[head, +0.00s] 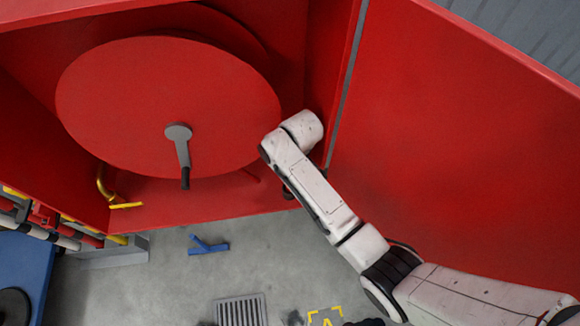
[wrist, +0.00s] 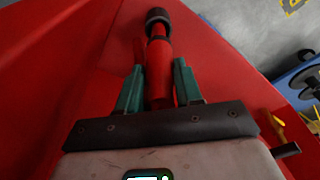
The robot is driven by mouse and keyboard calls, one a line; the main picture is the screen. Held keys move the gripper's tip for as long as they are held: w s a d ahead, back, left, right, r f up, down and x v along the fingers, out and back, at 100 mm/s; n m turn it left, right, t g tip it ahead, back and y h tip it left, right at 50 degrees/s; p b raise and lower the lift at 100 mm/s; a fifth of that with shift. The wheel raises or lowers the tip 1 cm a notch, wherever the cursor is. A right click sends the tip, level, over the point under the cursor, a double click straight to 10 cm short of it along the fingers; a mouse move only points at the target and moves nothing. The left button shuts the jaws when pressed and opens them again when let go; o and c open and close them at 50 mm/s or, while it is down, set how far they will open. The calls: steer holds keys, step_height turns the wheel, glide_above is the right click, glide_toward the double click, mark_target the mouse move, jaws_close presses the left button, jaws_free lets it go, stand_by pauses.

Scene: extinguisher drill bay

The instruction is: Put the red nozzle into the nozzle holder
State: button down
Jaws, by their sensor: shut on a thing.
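The red nozzle (wrist: 159,52) has a dark ribbed end and shows in the wrist view, pointing away from me. My gripper (wrist: 158,75) has green fingers on both sides of the nozzle's red body and is shut on it. In the head view my arm reaches into the right side of the open red cabinet (head: 210,207), beside the hose reel. My gripper and the nozzle are hidden there by the arm. I cannot make out the nozzle holder in either view.
The big red reel (head: 110,100) with a grey crank (head: 182,152) fills the cabinet's left. A yellow valve (head: 120,204) is below it. The open red door (head: 450,130) stands right of my arm. A blue bracket-like piece (head: 208,247) and a floor grate (head: 240,311) lie in front.

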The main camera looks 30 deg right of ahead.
steer(key=shift+f+b, duration=1.05)
steer(key=shift+f, duration=0.7)
steer(key=c, duration=0.7)
jaws_free()
steer(key=shift+o, duration=0.2)
steer(key=shift+f, duration=0.1)
